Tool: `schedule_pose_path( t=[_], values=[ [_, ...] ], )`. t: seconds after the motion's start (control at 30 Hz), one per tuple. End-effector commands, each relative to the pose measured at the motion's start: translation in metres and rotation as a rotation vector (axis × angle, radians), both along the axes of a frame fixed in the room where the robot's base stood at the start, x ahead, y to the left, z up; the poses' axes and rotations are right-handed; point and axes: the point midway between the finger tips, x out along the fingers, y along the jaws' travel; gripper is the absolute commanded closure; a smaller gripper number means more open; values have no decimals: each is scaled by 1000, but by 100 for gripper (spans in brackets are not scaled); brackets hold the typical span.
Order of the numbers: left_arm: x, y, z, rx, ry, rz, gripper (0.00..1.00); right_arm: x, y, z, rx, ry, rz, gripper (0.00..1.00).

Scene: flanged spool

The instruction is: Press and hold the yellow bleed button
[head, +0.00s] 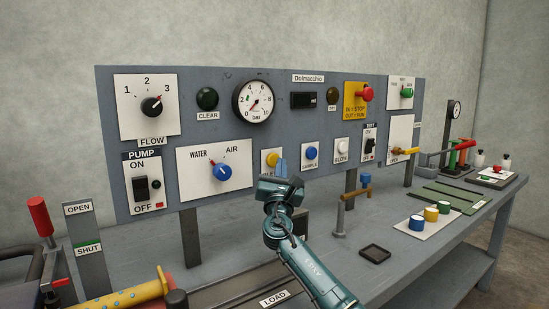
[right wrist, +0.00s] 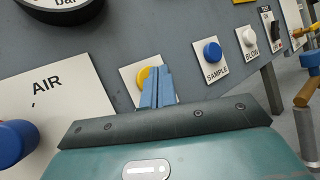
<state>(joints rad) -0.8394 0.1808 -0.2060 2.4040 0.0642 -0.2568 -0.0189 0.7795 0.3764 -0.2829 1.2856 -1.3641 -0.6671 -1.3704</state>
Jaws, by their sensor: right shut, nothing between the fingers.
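The yellow bleed button (head: 271,159) sits on a small white plate low on the grey panel, between the WATER/AIR knob and the blue SAMPLE button. In the right wrist view the yellow button (right wrist: 145,77) shows as a partial disc behind my fingers, and its label is hidden. My right gripper (head: 281,166) is shut and empty, its blue fingertips pointing up at the plate, overlapping the button's right side. In the right wrist view the closed fingertips (right wrist: 157,72) also cover part of it. I cannot tell whether they touch it. My left gripper is not in view.
The blue WATER/AIR knob (head: 222,172) is to the left. A brown-handled tap (head: 340,210) stands on the bench beside my right arm.

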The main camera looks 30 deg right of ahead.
Motion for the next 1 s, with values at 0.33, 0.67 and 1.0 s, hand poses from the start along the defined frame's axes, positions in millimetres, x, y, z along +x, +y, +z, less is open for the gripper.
schedule_pose_path(
  t=[0.33, 0.67, 1.0],
  values=[
    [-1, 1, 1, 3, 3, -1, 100, -2, 0, 0, 0, 1, 0, 100],
    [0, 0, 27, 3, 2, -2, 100, -33, -3, 2, -2, 2, -1, 100],
    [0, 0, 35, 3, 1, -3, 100, -51, -4, 0, -1, 0, 0, 100]
  ],
)
